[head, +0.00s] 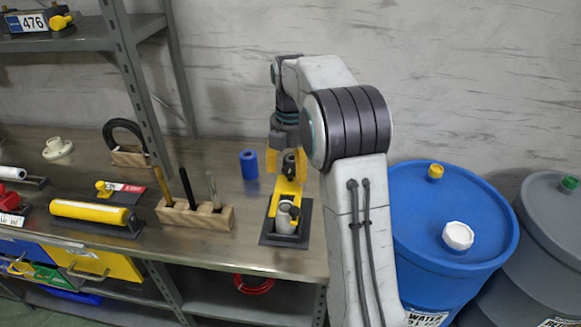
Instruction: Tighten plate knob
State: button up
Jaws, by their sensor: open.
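My gripper (287,162) is over the right end of the workbench, pointing down, with its yellow fingers apart. A dark knob-like piece (289,163) shows between the fingers; I cannot tell whether they touch it. Just below is a yellow bracket (288,187) over a light grey cylindrical fitting (287,218). The fitting stands on a dark square plate (284,241) near the bench's front edge. My arm hides part of the area to the right. Another small yellow knob (103,187) sits by a red-and-white plate (128,195) farther left.
A wooden block (195,214) with upright tools stands left of the dark plate. A blue cylinder (249,164) is behind it. A yellow roller (90,212) lies farther left. A shelf post (137,85) rises at the back. Blue (450,220) and grey (550,230) drums stand right.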

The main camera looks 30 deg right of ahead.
jog(key=shift+o, duration=0.3)
jog(key=c, duration=1.2)
jog(key=shift+c, duration=0.2)
